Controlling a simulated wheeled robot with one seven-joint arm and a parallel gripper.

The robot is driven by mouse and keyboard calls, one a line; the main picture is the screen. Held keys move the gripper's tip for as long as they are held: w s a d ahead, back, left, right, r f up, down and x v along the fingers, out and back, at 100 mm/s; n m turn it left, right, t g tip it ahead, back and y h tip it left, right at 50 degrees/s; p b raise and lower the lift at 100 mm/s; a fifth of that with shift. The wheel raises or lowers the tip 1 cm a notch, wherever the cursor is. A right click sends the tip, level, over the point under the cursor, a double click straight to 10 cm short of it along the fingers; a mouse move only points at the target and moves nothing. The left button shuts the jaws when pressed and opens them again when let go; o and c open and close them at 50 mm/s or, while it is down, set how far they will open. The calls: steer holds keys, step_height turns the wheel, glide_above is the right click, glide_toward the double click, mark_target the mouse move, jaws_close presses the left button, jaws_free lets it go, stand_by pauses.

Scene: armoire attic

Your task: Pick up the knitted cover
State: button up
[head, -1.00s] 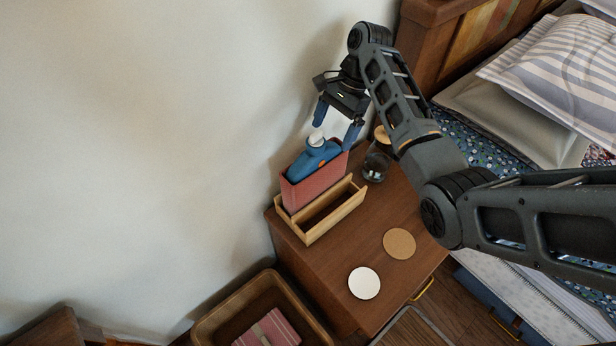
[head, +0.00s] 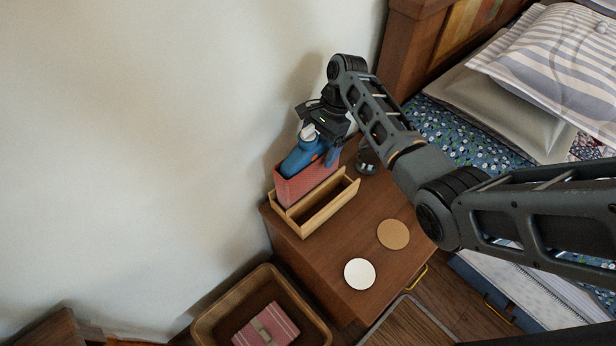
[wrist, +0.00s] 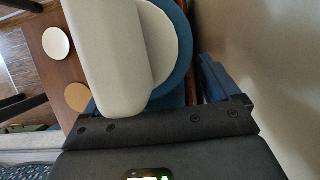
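A pink open-topped sleeve (head: 305,185), probably the knitted cover, stands upright on the wooden nightstand. A blue bottle-like body (head: 299,160) with a white stopper (head: 308,132) sticks up out of it; blue also shows in the wrist view (wrist: 182,75). My gripper (head: 317,148) is open, low over the bottle's top. One blue finger is to the right of the bottle; the other is mostly hidden. In the wrist view the white stopper (wrist: 105,55) fills the upper left, very close, and a blue finger (wrist: 214,78) shows at right. Contact cannot be told.
A wooden divided box (head: 318,215) sits against the sleeve's front. A dark glass (head: 367,160) stands right of the gripper. A cork disc (head: 393,234) and a white disc (head: 359,273) lie on the nightstand (head: 335,262). The wall is close at left; a basket (head: 205,322) is below.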

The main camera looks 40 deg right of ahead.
steer(key=c, duration=1.4)
steer(key=shift+r, duration=0.15)
steer(key=shift+c, duration=0.4)
